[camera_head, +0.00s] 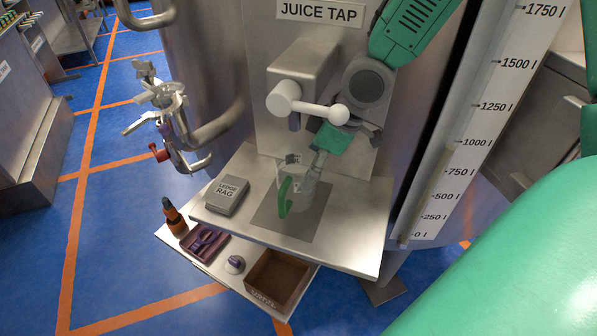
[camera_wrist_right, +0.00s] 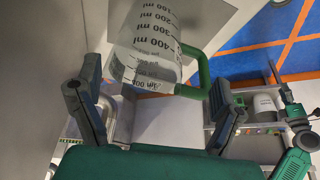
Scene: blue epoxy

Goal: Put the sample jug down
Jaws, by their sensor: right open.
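The sample jug (camera_head: 291,172) is clear, with printed millilitre marks and a green handle. It stands upright on a dark grey mat (camera_head: 310,217) on the steel ledge (camera_head: 350,247). In the right wrist view the jug (camera_wrist_right: 150,45) lies beyond the fingertips, its green handle to the right. My right gripper (camera_head: 314,172) is at the jug's right side in the head view. Its two fingers (camera_wrist_right: 155,105) are spread apart and hold nothing; the head view does not show clearly whether a finger touches the jug. My left gripper is not in view.
The juice tap's white-knobbed lever (camera_head: 312,110) sits above the jug. A grey ledge rag box (camera_head: 227,194) lies left on the ledge. A lower shelf holds an orange-brown bottle (camera_head: 174,217), a purple tray (camera_head: 205,243) and an open brown box (camera_head: 277,280). Metal valve fittings (camera_head: 165,105) project at left.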

